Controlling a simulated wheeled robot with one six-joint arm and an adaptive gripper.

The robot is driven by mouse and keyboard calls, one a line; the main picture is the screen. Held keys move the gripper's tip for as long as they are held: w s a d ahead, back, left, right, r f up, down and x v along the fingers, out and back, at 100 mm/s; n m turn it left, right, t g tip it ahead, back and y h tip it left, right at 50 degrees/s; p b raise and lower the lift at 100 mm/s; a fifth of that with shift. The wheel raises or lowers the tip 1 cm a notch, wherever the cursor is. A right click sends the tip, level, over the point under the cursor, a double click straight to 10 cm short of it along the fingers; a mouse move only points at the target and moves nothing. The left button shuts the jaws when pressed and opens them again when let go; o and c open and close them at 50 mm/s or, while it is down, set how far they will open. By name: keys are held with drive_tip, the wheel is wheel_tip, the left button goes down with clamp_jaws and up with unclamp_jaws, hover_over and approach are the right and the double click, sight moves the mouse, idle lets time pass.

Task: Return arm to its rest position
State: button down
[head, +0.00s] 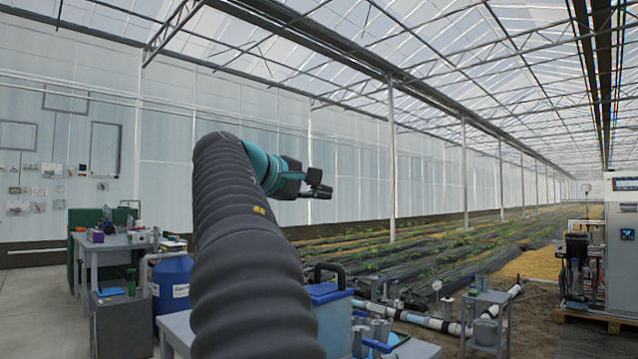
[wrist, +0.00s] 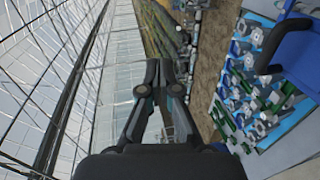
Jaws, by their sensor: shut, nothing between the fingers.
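My arm, in a dark ribbed sleeve, rises through the middle of the head view and bends right at its top. My gripper (head: 318,188) is raised in the air there, pointing right, clear of everything around it. In the wrist view my gripper (wrist: 161,65) is shut, with its fingertips together and nothing between them. The sleeve hides part of the floor and equipment behind it.
A blue-lidded box (head: 325,293) stands close to the right of my arm. A blue drum (head: 172,290) and a cluttered workbench (head: 110,243) are at left. A small grey table (head: 488,298) and a control cabinet (head: 622,245) are at right. The air around my gripper is free.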

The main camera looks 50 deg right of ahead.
drive_tip(key=shift+a+r, duration=0.15)
drive_tip(key=shift+r, duration=0.65)
